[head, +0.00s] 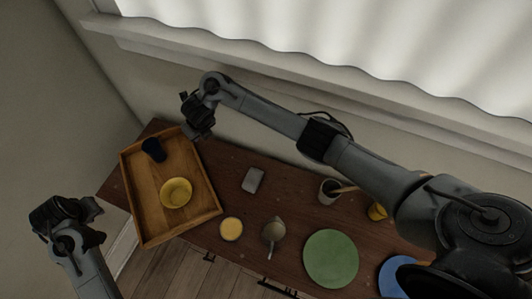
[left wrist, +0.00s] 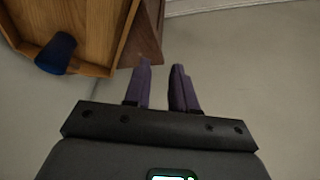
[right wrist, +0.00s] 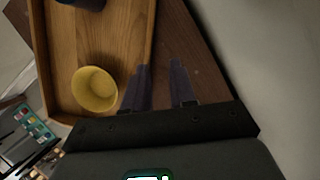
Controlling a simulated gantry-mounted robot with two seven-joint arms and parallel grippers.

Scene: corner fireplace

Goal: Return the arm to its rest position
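My right arm reaches across the table from the right, and its gripper (head: 193,128) hangs over the back right edge of the wooden tray. In the right wrist view its two fingers (right wrist: 160,70) stand apart with nothing between them. My left gripper (head: 92,208) is at the lower left, off the table's left end. In the left wrist view its fingers (left wrist: 162,70) are apart and empty, over bare floor beside the table corner. The wooden tray (head: 142,215) holds a yellow bowl (head: 176,193) and a dark blue cup (head: 153,150).
The dark table also carries a grey block (head: 253,180), a yellow-filled dish (head: 231,229), a pan (head: 273,232), a green plate (head: 331,258), a grey mug (head: 328,192), a yellow cup (head: 377,211) and a blue plate (head: 393,277). A wall and window ledge (head: 300,72) run behind.

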